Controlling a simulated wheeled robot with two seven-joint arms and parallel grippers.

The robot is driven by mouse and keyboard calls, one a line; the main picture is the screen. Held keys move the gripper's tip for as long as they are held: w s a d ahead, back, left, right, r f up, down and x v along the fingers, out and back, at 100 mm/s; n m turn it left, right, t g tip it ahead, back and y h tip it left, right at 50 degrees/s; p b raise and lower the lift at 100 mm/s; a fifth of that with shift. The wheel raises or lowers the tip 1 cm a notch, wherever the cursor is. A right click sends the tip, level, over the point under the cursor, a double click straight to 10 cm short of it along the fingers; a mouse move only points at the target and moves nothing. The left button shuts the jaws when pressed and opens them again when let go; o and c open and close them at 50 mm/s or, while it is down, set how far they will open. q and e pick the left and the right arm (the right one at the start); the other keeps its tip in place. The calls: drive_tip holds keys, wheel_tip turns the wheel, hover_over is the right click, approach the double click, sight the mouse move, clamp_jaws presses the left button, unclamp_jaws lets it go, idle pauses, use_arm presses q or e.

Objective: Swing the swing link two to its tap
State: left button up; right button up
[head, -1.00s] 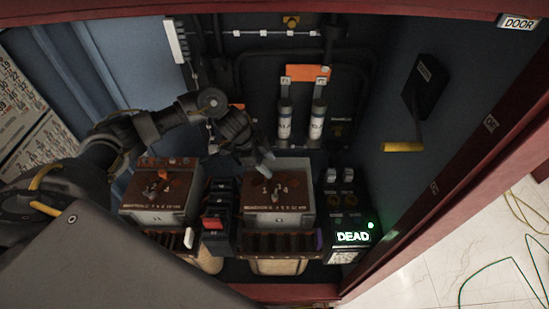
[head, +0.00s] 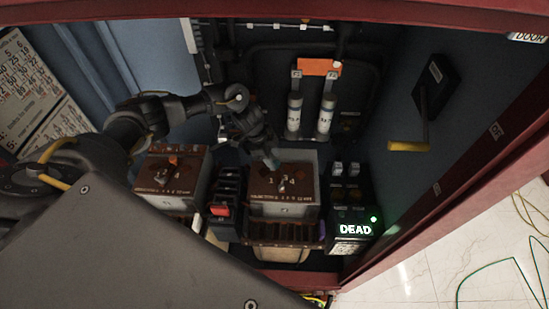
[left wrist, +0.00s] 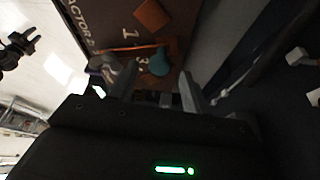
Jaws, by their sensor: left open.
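The right box (head: 284,207) has a brown top with printed numbers and small parts that are too dark to make out in the head view. In the left wrist view its brown top (left wrist: 112,22) reads "ACTOR 2" with numbers 1 and 3. A thin orange link (left wrist: 138,47) lies there, with a teal rounded piece (left wrist: 159,62) by its right end. My left gripper (head: 272,161) is over the back edge of this top. In its own view its fingers (left wrist: 160,88) are apart, pointing at the link, with nothing seen between them. My right gripper is not seen.
A similar box (head: 170,185) stands to the left, with black switches with a red part (head: 221,210) between. A panel lit "DEAD" (head: 355,229) is at the right. Two upright cylinders (head: 295,115) stand behind. A yellow-handled lever (head: 409,145) is on the right wall.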

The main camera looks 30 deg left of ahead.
use_arm(q)
drive_tip(key=shift+x, duration=0.9)
drive_tip(key=shift+c, duration=0.2)
clamp_jaws()
